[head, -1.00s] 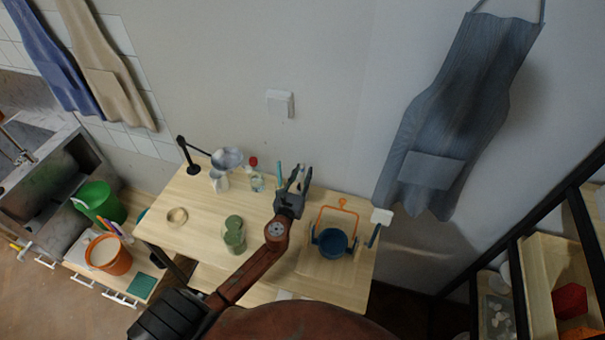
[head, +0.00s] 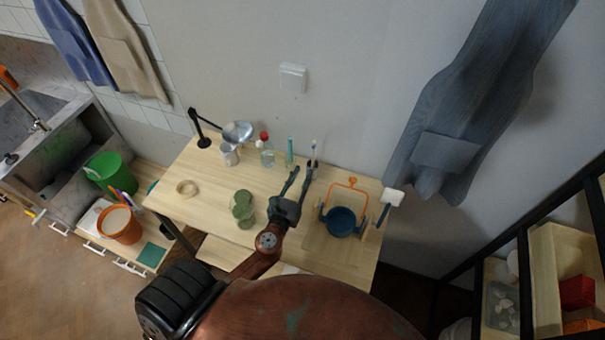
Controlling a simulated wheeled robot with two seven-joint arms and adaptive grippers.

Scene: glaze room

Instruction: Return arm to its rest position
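My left arm comes in from the bottom left over the wooden table (head: 205,213). Its gripper (head: 298,180) points away from me toward the back edge, with its two fingers apart and nothing seen between them. A blue bowl (head: 341,222) with an orange handle frame stands to the right of the gripper. My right gripper is not in view.
At the table's back are a black lamp (head: 203,142), a white cup (head: 229,154), a red-capped bottle (head: 267,156) and upright brushes. A tape-like ring (head: 187,188) lies at left. An orange bucket (head: 120,225) stands on the lower left bench. Shelving (head: 545,270) is at right.

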